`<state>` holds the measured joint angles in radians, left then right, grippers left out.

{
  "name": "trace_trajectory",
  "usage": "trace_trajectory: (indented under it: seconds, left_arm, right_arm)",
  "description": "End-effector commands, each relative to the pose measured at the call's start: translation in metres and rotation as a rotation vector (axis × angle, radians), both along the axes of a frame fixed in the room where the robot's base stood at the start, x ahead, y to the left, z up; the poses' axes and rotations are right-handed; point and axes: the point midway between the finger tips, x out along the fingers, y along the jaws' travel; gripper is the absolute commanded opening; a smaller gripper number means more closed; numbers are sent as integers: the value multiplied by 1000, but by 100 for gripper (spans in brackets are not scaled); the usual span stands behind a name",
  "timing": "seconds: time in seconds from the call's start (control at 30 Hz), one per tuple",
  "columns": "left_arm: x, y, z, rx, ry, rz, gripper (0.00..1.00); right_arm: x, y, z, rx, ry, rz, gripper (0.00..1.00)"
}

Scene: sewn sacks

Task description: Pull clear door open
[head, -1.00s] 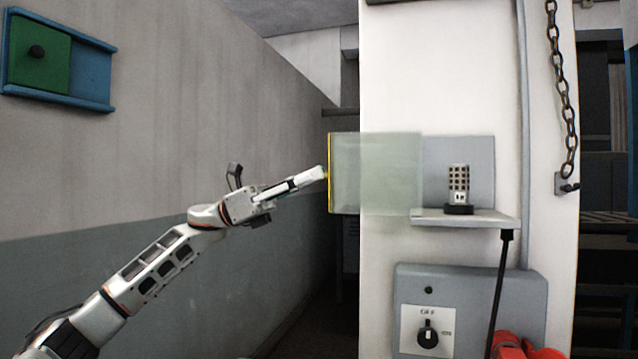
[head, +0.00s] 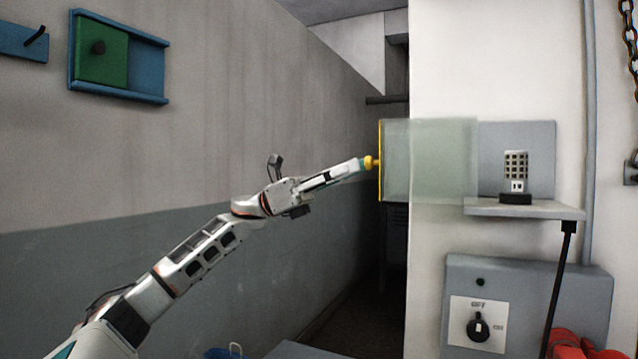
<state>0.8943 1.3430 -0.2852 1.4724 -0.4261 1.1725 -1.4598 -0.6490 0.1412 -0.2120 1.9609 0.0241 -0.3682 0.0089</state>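The clear door (head: 428,160) is a greenish see-through panel with a yellow edge on its left side. My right gripper is out of view.
A shelf (head: 525,208) holds a small caged cylinder (head: 515,176) on a black base. Below is a grey switch box (head: 525,285) with a black rotary knob (head: 478,327). A red object (head: 580,345) lies at lower right. A green sliding panel (head: 100,55) hangs on the left wall.

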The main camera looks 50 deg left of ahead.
Motion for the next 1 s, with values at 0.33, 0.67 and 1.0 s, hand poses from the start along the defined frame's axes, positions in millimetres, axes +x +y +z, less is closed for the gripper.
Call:
trace_trajectory:
  seconds: [0.33, 0.67, 1.0]
  left_arm:
    - [-19, 39, -19, 0, 5, 3, 35]
    - [-32, 62, -30, -1, 3, 0, 35]
    - [-40, 76, -36, -1, 2, 0, 35]
  right_arm:
    - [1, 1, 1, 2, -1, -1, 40]
    - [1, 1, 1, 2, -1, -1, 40]
    - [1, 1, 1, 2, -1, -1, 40]
